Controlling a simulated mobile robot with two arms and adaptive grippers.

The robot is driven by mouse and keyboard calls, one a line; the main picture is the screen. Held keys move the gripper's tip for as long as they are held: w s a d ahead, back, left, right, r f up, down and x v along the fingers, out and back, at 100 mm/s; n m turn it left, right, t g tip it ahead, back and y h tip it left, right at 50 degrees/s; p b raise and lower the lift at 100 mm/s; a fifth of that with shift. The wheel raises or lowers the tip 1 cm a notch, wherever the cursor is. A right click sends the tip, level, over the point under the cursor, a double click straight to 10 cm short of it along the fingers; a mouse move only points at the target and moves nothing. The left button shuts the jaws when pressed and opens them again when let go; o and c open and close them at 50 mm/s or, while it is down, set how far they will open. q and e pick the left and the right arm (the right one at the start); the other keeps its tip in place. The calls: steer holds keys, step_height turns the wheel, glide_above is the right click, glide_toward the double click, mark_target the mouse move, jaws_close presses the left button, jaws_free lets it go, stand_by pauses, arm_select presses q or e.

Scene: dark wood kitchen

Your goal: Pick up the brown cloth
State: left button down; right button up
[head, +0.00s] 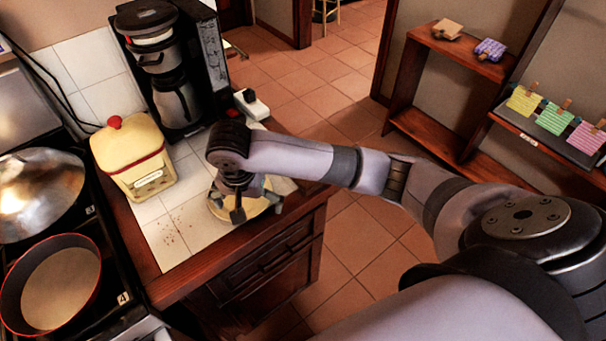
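My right gripper (240,205) points down over the tiled counter, at the end of the arm that comes in from the right. It is over a round pale-yellow dish-like thing (256,208), which it partly hides. I cannot tell whether the fingers touch it or how far apart they are. I cannot make out a brown cloth for certain; anything beneath the gripper is largely hidden. My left gripper is not in view.
A coffee maker (174,100) and a cream container with a red knob (130,160) stand behind and left of the gripper. A red-rimmed pan (62,283) and metal lid (40,192) are on the stove. The wooden counter edge (215,258) is close in front.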

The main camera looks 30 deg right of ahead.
steer(key=w+d+r+m+g+h, duration=0.1)
steer(key=w+d+r+m+h, duration=0.35)
steer(key=d+r+m, duration=0.5)
steer(key=b, duration=0.3)
glide_above(307, 187)
steer(key=w+a, duration=0.1)
steer(key=w, duration=0.3)
steer(key=shift+n+y, duration=0.45)
step_height(307, 187, down, 9)
steer(key=shift+w+r, duration=0.15)
steer(key=shift+r, duration=0.05)
steer(key=shift+d+f, duration=0.2)
steer(key=shift+f, duration=0.1)
steer(key=shift+d+f, duration=0.2)
steer(key=shift+f, duration=0.4)
steer(key=p+x, duration=0.2)
steer(key=x, duration=0.2)
steer(key=shift+f, duration=0.15)
steer(key=shift+d+f, duration=0.1)
steer(key=shift+f, duration=0.4)
steer(key=shift+c, duration=0.6)
